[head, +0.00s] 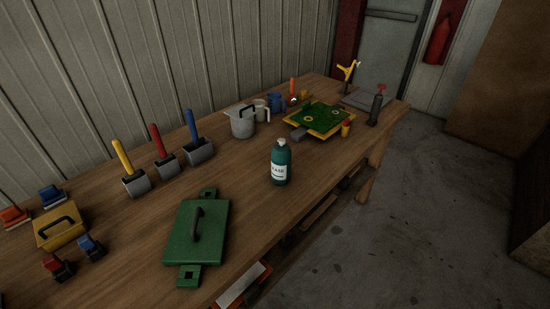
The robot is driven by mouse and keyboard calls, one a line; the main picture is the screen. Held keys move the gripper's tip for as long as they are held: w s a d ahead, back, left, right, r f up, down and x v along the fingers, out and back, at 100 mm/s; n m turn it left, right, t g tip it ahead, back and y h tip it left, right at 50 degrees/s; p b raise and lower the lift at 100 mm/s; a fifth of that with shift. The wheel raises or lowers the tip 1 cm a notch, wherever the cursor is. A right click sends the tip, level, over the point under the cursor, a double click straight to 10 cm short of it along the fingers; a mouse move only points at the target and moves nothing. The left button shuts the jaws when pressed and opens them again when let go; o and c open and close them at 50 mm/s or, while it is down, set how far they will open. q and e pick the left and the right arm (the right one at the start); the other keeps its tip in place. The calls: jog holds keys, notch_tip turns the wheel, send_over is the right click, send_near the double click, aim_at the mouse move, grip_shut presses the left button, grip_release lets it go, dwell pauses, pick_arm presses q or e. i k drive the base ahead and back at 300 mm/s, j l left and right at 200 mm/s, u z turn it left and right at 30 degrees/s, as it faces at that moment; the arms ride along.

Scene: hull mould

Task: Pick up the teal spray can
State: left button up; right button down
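The teal spray can (281,166) stands upright on the wooden workbench (240,185), near its front edge. It has a white label and a pale cap. Nothing touches it. Neither of my grippers is in the head view.
A green plate with a handle (205,232) lies left of the can. A grey pot (242,124) and a yellow-edged green mould (319,119) stand behind it. Several tools with coloured handles (165,158) line the back left. The bench around the can is clear.

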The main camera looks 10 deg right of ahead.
aim_at(281, 156)
jog(key=i+l+u, duration=0.1)
jog(key=l, duration=0.4)
jog(key=l+u, duration=0.1)
jog(key=l, duration=0.35)
jog(key=i+l+u, duration=0.1)
jog(key=l, duration=0.4)
